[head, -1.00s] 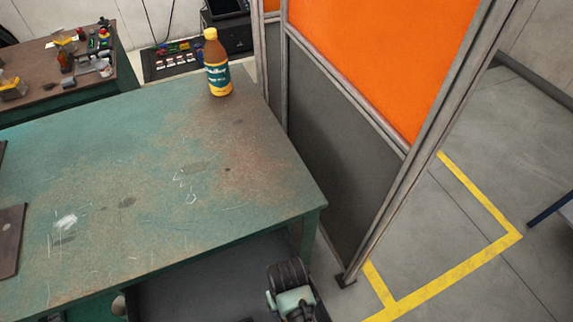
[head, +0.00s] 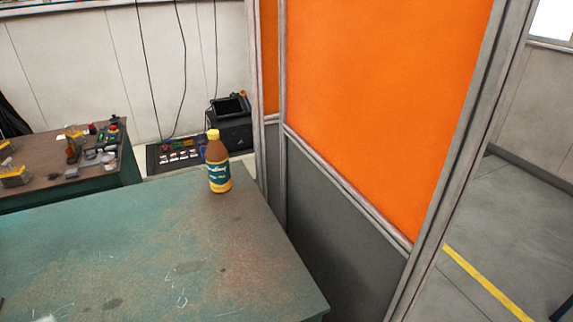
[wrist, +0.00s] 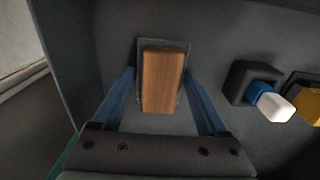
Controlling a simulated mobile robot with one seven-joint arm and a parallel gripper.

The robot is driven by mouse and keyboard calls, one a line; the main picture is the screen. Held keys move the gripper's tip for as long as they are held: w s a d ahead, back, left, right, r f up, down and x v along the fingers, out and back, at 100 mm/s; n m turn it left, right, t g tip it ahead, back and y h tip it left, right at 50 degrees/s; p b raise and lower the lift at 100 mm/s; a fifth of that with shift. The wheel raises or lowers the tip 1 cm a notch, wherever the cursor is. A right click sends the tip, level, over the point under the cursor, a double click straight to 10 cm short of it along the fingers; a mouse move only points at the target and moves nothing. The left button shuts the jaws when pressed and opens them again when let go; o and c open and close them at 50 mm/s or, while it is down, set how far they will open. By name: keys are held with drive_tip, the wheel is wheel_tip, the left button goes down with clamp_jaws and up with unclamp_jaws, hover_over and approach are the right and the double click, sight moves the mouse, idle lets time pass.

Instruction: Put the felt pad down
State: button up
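In the wrist view, a block with a wooden back and a dark grey rim, which I take to be the felt pad (wrist: 162,80), lies between the two blue fingers of my gripper (wrist: 160,72). The fingertips come up against its two sides, and my gripper looks shut on it. The underside of the pad is hidden. Neither my gripper nor the pad is in the head view now.
The green worn workbench (head: 110,260) has a brown bottle (head: 218,165) at its far corner and a wide bare top. An orange screen (head: 370,100) stands right of it. A white-and-blue item (wrist: 272,102) and a yellow item (wrist: 305,102) sit right of my gripper.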

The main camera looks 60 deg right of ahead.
drive_tip(key=shift+o, duration=1.1)
drive_tip(key=shift+s+a+f, duration=0.1)
drive_tip(key=shift+s+a, duration=0.05)
drive_tip(key=shift+a+f, duration=0.1)
drive_tip(key=shift+a, duration=0.05)
drive_tip(key=r+p, duration=0.1)
drive_tip(key=r, duration=0.5)
drive_tip(key=r+p, duration=0.2)
drive_tip(key=r, duration=0.4)
drive_tip(key=shift+d+r, duration=0.2)
drive_tip(key=shift+r, duration=0.15)
